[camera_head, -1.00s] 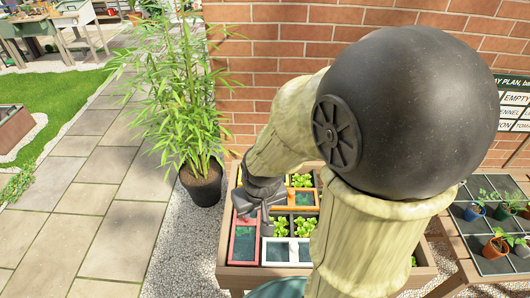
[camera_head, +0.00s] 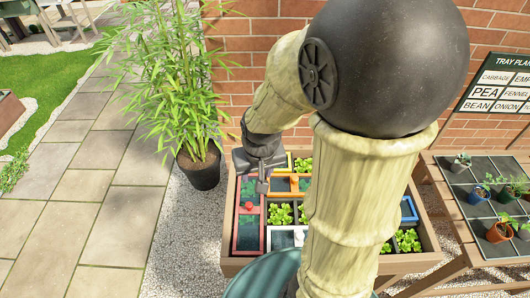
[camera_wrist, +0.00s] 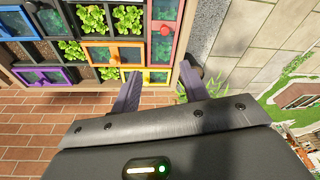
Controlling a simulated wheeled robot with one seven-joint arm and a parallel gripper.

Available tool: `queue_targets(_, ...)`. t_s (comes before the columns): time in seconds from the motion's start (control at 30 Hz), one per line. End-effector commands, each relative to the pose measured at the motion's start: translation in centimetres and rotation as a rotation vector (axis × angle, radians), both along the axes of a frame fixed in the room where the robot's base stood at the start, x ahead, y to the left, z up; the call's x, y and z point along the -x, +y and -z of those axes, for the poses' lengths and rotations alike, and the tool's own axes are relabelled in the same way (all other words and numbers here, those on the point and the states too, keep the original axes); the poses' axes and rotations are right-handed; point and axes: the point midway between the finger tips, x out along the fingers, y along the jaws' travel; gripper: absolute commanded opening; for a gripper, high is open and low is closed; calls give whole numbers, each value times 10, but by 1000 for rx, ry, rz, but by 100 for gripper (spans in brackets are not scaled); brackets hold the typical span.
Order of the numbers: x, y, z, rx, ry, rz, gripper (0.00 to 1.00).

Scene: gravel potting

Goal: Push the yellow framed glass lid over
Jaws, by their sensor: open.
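The yellow framed glass lid (camera_wrist: 158,88) shows in the wrist view at the planter's edge nearest the brick wall, below the red and orange frames. In the head view only a strip of yellow frame (camera_head: 289,161) shows behind my gripper. In the head view my gripper (camera_head: 262,186) hangs over the planter's back left part. Whether a finger touches the lid I cannot tell.
The wooden planter (camera_head: 340,265) holds red (camera_head: 248,232), orange (camera_head: 283,184), white (camera_head: 283,239) and blue (camera_head: 408,210) framed lids and green seedlings. A brick wall (camera_wrist: 40,120) stands close behind. A potted bamboo (camera_head: 200,165) is at left. A tray table (camera_head: 490,225) stands at right.

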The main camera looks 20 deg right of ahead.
Motion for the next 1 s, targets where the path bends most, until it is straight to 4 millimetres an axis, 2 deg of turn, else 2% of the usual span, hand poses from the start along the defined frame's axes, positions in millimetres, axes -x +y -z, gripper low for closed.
queue_targets(0.3,-109,-40,4,-69,86,444,44)
queue_targets(0.6,-196,-93,28,-109,163,889,44)
queue_targets(0.7,-213,-107,37,-114,180,997,44)
queue_targets(0.8,-222,-114,41,-117,188,1059,44)
queue_targets(1.0,-224,-116,43,-119,191,1080,44)
